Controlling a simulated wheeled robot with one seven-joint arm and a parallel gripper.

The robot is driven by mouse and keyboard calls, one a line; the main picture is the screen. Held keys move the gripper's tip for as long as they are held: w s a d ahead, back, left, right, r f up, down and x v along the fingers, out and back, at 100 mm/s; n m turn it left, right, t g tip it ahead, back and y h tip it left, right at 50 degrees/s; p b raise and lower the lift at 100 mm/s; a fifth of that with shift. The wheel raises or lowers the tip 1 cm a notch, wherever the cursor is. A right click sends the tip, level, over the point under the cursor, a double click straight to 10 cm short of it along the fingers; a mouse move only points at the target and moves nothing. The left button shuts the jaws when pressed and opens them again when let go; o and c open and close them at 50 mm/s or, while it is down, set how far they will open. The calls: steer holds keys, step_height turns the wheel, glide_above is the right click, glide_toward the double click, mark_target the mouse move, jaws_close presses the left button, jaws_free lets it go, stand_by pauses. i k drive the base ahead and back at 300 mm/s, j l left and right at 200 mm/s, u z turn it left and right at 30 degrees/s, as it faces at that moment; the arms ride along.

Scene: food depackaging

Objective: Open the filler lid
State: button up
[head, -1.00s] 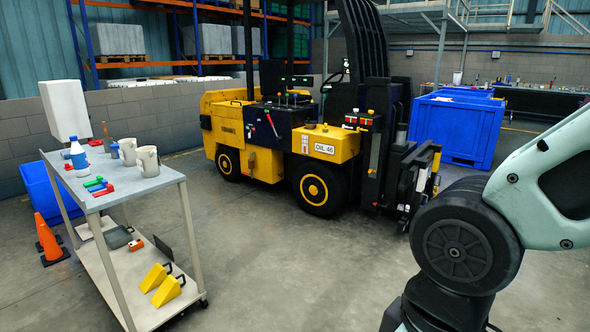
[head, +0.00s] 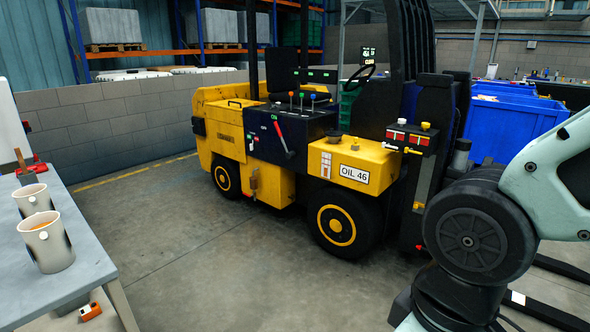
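The yellow forklift (head: 225,130) stands ahead of me in the middle of the head view. Its front yellow tank (head: 330,165) bears a white plate reading OIL 46 (head: 354,175). A round, dark brownish cap (head: 333,137), which looks like the filler lid, sits on top of this tank near its left end and looks closed. A small level gauge (head: 326,164) is on the tank's side. My arm shows at the right, apart from the tank. My gripper is out of view.
A grey cart (head: 85,255) with two mugs (head: 46,241) stands at the left. Levers (head: 302,99) rise from the forklift's dark console. A blue bin (head: 508,128) stands behind at the right. The floor (head: 225,275) between cart and forklift is clear.

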mark_target(331, 133)
steer(key=i, duration=2.7)
steer(key=i+z, duration=0.1)
steer(key=i, duration=0.4)
steer(key=i+j+z, duration=0.15)
steer(key=i, duration=0.35)
